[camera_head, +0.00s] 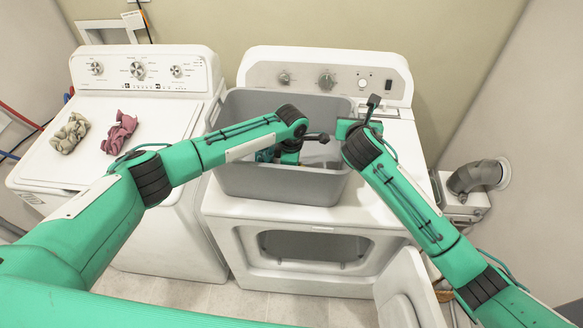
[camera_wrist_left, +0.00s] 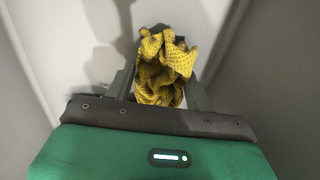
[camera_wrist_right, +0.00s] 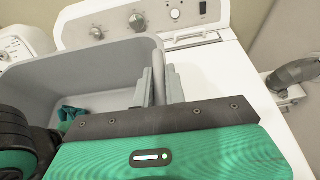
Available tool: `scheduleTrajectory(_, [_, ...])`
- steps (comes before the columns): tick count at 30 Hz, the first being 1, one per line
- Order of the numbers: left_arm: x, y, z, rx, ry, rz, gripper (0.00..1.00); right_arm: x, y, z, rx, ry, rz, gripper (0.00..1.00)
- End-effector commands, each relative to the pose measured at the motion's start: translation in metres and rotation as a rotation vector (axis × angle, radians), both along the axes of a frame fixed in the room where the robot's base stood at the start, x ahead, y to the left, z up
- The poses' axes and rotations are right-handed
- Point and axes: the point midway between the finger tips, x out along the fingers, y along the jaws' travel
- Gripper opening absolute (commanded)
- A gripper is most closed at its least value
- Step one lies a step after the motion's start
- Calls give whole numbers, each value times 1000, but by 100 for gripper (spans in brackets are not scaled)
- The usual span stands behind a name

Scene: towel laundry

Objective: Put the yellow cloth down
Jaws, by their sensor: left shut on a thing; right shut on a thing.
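The yellow cloth (camera_wrist_left: 162,70) is crumpled between the fingers of my left gripper (camera_wrist_left: 165,85) in the left wrist view. In the head view my left gripper reaches down into the grey basket (camera_head: 285,185), and the cloth is hidden there. Pale surfaces surround the cloth in the left wrist view. I cannot tell whether it touches the basket floor. My right gripper (camera_wrist_right: 161,84) is shut on the basket's right rim, with the fingers on either side of the wall.
The basket stands on the right-hand machine (camera_head: 385,180), whose front door (camera_head: 405,290) hangs open. A bent grey pipe (camera_head: 475,177) is at the right wall.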

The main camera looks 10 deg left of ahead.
Motion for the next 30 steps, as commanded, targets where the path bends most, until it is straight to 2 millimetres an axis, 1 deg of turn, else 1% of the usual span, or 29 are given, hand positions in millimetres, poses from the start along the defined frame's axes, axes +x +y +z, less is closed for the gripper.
scheduleTrajectory(10, [0,-1,-4,-1,-1,-1,32,0,0,-1,0,1,0,0])
scheduleTrajectory(11, [0,-1,-4,-1,-1,-1,56,0,0,-1,0,1,0,0])
scheduleTrajectory(12, [1,-1,-4,-1,-2,-1,64,0,0,-1,0,1,0,0])
scheduleTrajectory(14, [0,-1,-4,-1,-2,-1,76,0,0,0,0,1,0,0])
scheduleTrajectory(22, [0,0,-3,0,-1,-1,76,0,0,0,0,1,0,0])
scheduleTrajectory(25, [0,0,0,0,-1,-2,76,0,0,0,0,1,0,0])
scheduleTrajectory(29, [0,0,18,-2,-2,-2,76,0,0,0,0,1,0,0])
scheduleTrajectory(30, [0,0,27,-3,-3,-2,76,0,0,0,0,1,0,0])
